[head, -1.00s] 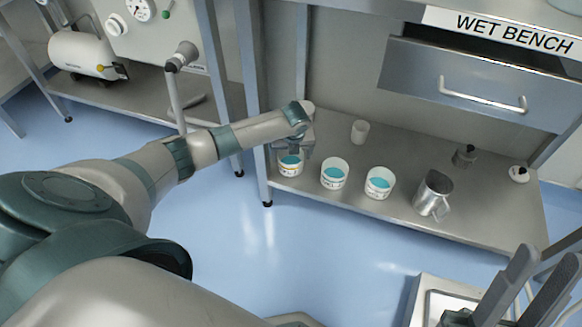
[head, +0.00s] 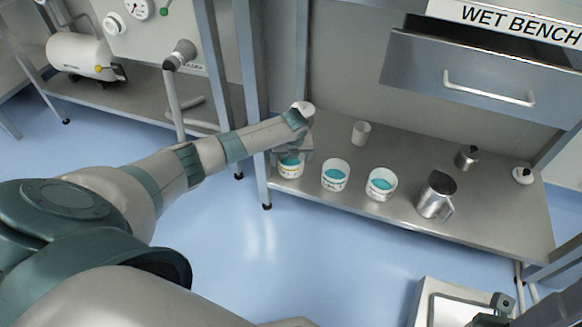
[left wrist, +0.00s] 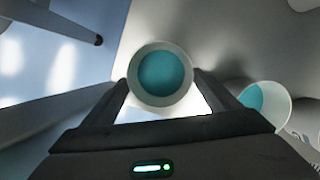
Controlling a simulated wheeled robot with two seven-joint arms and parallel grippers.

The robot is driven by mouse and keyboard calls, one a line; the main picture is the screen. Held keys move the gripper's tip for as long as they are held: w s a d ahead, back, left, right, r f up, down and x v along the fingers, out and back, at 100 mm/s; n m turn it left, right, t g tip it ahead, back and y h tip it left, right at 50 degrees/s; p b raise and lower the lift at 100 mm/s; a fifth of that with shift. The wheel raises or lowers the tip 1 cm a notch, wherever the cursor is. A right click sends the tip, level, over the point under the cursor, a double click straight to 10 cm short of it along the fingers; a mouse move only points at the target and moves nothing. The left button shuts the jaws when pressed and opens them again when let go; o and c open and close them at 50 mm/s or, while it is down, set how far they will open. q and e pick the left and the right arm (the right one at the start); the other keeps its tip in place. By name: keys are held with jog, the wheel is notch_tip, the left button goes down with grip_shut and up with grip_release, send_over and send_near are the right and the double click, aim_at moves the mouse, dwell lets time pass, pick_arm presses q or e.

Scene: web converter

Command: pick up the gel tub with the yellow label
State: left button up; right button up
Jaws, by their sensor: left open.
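Three white tubs of teal gel stand in a row on the lower shelf of the wet bench: a left one (head: 290,170), a middle one (head: 335,176) and a right one (head: 381,185). Their label colours are too small to tell apart, so I cannot confirm which label is yellow. My left gripper (head: 292,150) is at the left tub and partly covers its top. In the left wrist view the open fingers (left wrist: 160,82) lie on either side of that tub (left wrist: 161,101). Contact cannot be told. A second tub (left wrist: 270,104) stands beyond the right finger.
The bench leg (head: 258,150) is close to my left arm. The drawer (head: 480,85) hangs above the shelf. Blue floor lies open in front.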

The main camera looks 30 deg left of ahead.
aim_at(291, 162)
pick_arm(q)
jog(key=x, duration=0.1)
jog(key=b+x, duration=0.1)
jog(key=x, duration=0.1)
jog(key=shift+w+a+f, duration=0.1)
jog(key=shift+w+f, duration=0.1)
jog(key=shift+w, duration=0.05)
jog(key=shift+c, duration=0.6)
jog(key=c, duration=0.8)
